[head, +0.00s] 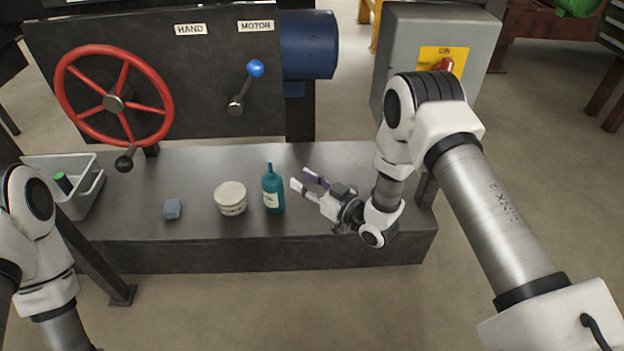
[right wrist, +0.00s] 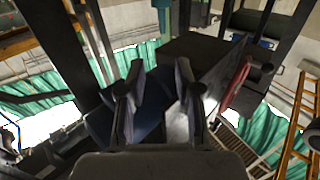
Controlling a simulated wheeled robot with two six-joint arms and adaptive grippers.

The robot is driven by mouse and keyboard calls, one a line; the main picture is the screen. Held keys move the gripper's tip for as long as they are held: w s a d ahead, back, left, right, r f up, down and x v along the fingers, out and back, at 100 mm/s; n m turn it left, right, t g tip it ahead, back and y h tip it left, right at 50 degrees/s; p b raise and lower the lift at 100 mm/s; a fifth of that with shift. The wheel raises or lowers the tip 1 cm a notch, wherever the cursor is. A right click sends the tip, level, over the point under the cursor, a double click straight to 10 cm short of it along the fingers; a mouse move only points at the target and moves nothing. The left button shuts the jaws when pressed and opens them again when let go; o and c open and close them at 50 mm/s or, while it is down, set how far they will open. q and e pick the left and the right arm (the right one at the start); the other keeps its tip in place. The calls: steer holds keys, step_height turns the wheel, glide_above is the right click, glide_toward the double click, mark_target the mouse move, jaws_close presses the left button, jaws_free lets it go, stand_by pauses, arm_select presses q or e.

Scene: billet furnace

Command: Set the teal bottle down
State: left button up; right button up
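The teal bottle (head: 273,191) stands upright on the dark bench (head: 330,215), near its front edge, with a pale label on its side. My right gripper (head: 303,180) is just to the right of the bottle, its fingers pointing left towards it. The fingers are spread, with a visible gap to the bottle, and nothing is between them. The right wrist view also shows the two fingers apart and empty (right wrist: 160,70). My left arm shows at the left edge of the head view, but its gripper is out of view.
A grey bin (head: 92,193) is at the bench's left end. Behind are a red handwheel (head: 68,98) and a blue-knobbed lever (head: 256,69).

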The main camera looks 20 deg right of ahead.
steer(key=s+d+f+m+g+h, duration=0.35)
steer(key=s+f+g+h, duration=0.25)
steer(key=s+f, duration=0.75)
steer(key=s+d+f+m+g+h, duration=0.1)
steer(key=s+g, duration=0.3)
steer(key=s, duration=0.8)
steer(key=s+d+f+m+g+h, duration=0.2)
steer(key=s+g, duration=0.3)
steer(key=s, duration=0.6)
steer(key=shift+s+d+f+g, duration=0.35)
steer(key=shift+d+f, duration=0.25)
steer(key=shift+f, duration=0.2)
